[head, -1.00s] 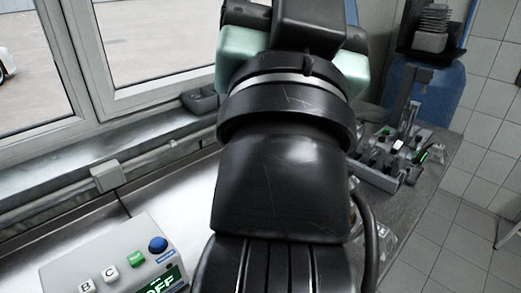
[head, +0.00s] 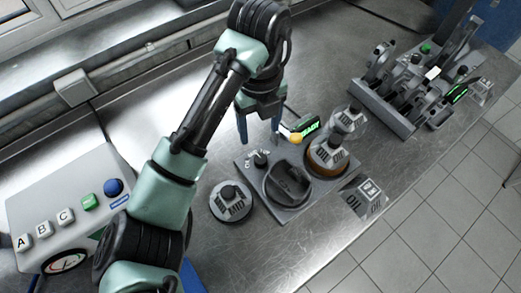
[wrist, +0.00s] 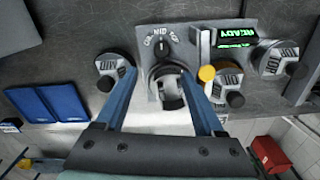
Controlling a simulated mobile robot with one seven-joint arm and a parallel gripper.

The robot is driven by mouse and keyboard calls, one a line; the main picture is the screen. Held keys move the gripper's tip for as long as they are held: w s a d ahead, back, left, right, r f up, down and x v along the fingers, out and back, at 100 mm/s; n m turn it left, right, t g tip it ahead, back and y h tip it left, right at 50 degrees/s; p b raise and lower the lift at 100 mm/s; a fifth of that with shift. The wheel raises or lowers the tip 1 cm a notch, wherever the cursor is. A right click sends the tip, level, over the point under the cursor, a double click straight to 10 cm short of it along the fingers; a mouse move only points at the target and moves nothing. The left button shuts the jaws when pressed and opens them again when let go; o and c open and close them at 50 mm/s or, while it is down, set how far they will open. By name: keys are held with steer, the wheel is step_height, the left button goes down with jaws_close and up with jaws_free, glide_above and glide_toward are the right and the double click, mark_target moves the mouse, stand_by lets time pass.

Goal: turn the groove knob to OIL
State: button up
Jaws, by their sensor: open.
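The groove knob (head: 260,157) is a small dark knob at the back left of a grey plate (head: 250,183). In the wrist view the knob (wrist: 164,45) has OIL, MID and TOP lettering around it. Its pointer appears to face near MID, but it is too small to be sure. My gripper (head: 260,138) is open and empty, with blue fingers pointing down just above and behind the knob. In the wrist view the gripper (wrist: 158,74) has its fingers apart, with the knob seen beyond the tips. I see no contact.
A dark round part (head: 287,183) sits on the plate beside the knob. A holder marked MID (head: 231,200) is at left; a second holder (head: 327,155) and a yellow button (head: 296,138) are at right.

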mark_target(261, 158)
step_height(261, 158, down, 12)
steer(key=shift+w+d+f+p, duration=0.1)
steer(key=shift+p, duration=0.4)
jaws_close()
